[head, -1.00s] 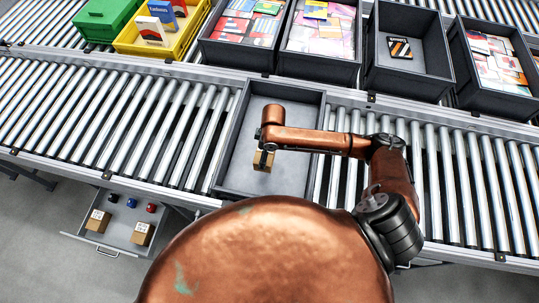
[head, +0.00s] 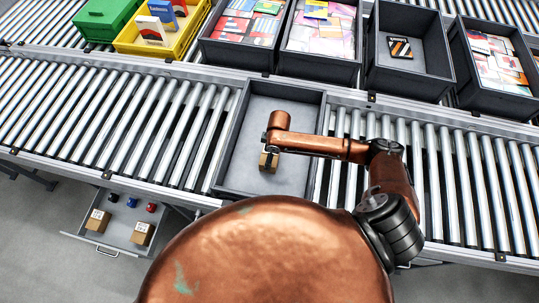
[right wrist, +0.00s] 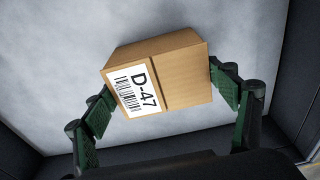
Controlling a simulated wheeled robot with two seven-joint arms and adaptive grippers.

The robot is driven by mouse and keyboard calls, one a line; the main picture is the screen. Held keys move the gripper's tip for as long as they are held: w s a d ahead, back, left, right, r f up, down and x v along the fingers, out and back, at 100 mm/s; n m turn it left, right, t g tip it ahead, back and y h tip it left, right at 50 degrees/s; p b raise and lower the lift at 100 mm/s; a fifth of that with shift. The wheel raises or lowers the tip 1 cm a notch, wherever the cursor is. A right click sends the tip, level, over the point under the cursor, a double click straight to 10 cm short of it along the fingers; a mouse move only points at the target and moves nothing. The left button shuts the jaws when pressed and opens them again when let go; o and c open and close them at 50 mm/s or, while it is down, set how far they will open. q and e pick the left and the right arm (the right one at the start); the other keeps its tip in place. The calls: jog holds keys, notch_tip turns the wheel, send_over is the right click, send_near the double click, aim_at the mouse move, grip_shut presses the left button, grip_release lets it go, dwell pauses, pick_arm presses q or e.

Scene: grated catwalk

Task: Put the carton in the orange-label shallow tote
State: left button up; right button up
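The carton (head: 264,160) is a small brown box at my right gripper (head: 269,155), over the grey shallow tote (head: 233,133) on the near conveyor. In the right wrist view the carton (right wrist: 160,75) shows a white D-47 barcode label. It sits tilted in the picture between the green-padded fingers of my right gripper (right wrist: 160,78), whose tips meet its two sides. The grey tote floor (right wrist: 60,50) is behind it; the gap between them is hard to judge. No orange label shows on this tote. My left gripper is not in view.
An open drawer (head: 117,228) below the conveyor holds two cartons and small red, blue and black items. On the far conveyor stand a green bin (head: 97,22), a yellow bin (head: 190,45) and several dark totes (head: 438,85). Bare rollers (head: 110,110) lie left of the shallow tote.

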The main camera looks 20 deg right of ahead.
jog(key=o, duration=0.5)
jog(key=shift+r, duration=0.1)
jog(key=r, duration=0.8)
jog(key=s+d+r, duration=0.1)
jog(key=r, duration=0.3)
